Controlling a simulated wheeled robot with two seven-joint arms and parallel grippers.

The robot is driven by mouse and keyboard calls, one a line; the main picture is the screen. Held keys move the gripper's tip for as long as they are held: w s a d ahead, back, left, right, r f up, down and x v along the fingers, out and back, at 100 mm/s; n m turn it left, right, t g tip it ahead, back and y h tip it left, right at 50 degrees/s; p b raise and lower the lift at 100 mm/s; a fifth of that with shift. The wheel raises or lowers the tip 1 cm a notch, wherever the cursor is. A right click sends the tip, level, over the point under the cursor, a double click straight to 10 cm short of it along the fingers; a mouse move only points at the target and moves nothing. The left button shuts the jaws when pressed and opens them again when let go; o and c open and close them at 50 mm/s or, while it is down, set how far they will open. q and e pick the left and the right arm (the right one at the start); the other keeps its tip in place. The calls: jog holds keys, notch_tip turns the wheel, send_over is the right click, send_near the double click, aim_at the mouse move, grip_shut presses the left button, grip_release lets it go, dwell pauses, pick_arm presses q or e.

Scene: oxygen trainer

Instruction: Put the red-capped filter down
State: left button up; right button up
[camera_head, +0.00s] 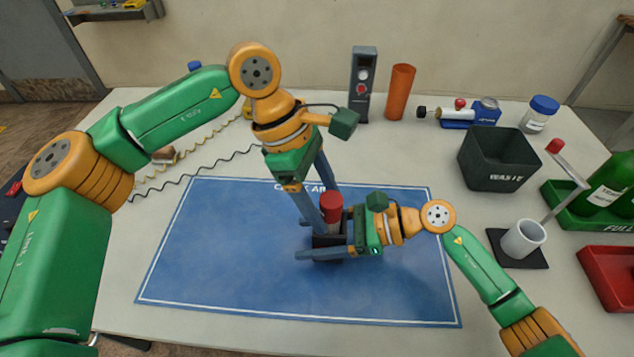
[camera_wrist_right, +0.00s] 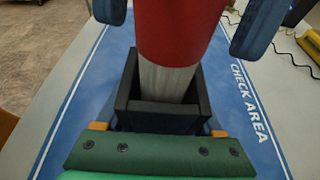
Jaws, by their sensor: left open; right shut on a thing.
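The red-capped filter (camera_head: 331,203) stands upright in a small black open-topped holder (camera_head: 328,241) on the blue CHECK AREA mat (camera_head: 220,260). In the right wrist view, the red cap (camera_wrist_right: 178,30) sits above a pale grey body (camera_wrist_right: 168,80) whose lower end is inside the black holder (camera_wrist_right: 165,118). My left gripper (camera_head: 324,208) is open, with its fingers on either side of the red cap and gaps beside it. My right gripper (camera_head: 301,240) is shut on the black holder, low over the mat, coming from the right. The filter's bottom is hidden.
A black WASTE bin (camera_head: 492,175), a grey cup (camera_head: 523,239) on a dark base, a green FULL tray (camera_head: 565,208) and a red tray (camera_head: 612,277) are at right. A grey device (camera_head: 363,85) and orange cylinder (camera_head: 400,92) stand behind. The mat's left half is clear.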

pick_arm(q)
jog(key=v, duration=1)
jog(key=shift+a+r, duration=0.2)
jog(key=shift+r, duration=0.1)
